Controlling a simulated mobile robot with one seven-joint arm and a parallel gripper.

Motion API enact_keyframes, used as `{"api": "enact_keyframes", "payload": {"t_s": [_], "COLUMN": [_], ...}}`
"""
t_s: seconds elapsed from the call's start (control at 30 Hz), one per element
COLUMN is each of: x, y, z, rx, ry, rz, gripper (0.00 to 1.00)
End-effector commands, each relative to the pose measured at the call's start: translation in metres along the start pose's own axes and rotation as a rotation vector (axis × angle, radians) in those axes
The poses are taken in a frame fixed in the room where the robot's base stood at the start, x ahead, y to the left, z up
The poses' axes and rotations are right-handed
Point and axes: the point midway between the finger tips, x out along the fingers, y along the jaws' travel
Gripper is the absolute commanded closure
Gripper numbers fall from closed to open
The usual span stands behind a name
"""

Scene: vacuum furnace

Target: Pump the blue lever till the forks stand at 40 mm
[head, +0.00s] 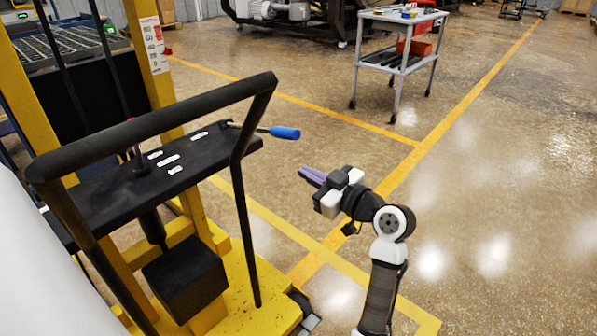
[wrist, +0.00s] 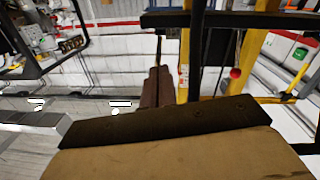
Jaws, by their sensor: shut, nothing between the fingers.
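The blue lever (head: 285,132) juts right from the black top plate of the yellow stacker (head: 160,65), its blue grip near level. My gripper (head: 306,174) is right of and below the blue grip in the head view, apart from it, with its purple fingers shut and empty. The closed fingers also show in the wrist view (wrist: 157,72). A white scale label (head: 155,45) is on the yellow mast; its marks are too small to read. I cannot make out the forks or their height. I cannot make out the blue lever in the wrist view.
The stacker's black handlebar (head: 160,122) arches over the plate, left of the lever. A red knob (wrist: 236,73) shows beside a yellow post in the wrist view. A grey trolley (head: 400,50) with red bins stands at the back. The floor right of my arm is clear.

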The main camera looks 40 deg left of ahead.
Motion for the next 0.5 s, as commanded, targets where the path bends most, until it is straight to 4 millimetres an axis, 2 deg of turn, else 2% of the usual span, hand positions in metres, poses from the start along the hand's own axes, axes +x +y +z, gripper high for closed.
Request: {"api": "enact_keyframes", "payload": {"t_s": [0.03,0.2,0.33,0.5], "x": [-0.013,-0.041,-0.052,-0.056], "y": [0.000,0.000,-0.001,-0.001], "z": [0.001,0.001,0.001,0.000], "rx": [-0.002,-0.003,-0.004,-0.005], "ry": [0.002,0.004,0.005,0.006], "rz": [0.004,0.001,0.000,-0.002], "gripper": [1.00,1.00,1.00,1.00]}}
